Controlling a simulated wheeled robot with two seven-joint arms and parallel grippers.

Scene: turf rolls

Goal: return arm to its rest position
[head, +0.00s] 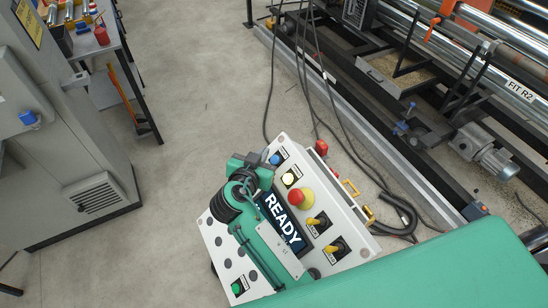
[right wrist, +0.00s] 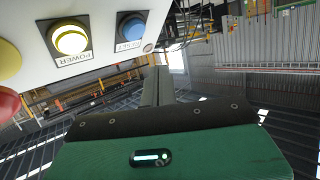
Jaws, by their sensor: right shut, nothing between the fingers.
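My right gripper (head: 262,160) is at the upper left edge of a tilted white control panel (head: 218,236) in the head view. In the right wrist view its two dark fingers (right wrist: 159,82) are shut together with nothing between them. The panel's blue RESET button (head: 275,159) is close beside the fingertips and also shows in the right wrist view (right wrist: 131,27). I cannot tell from the head view whether they touch. The lit POWER button (head: 289,178) is just below it. My arm hides part of the panel and its READY display (head: 284,218). My left gripper is not in view.
A red emergency stop (head: 300,198) and yellow selector switches (head: 314,223) stand out from the panel. Cables cross the floor behind it, near a roller machine (head: 430,85) at the right. A grey cabinet (head: 60,130) and cart (head: 110,60) stand left. Open concrete floor (head: 190,80) lies between.

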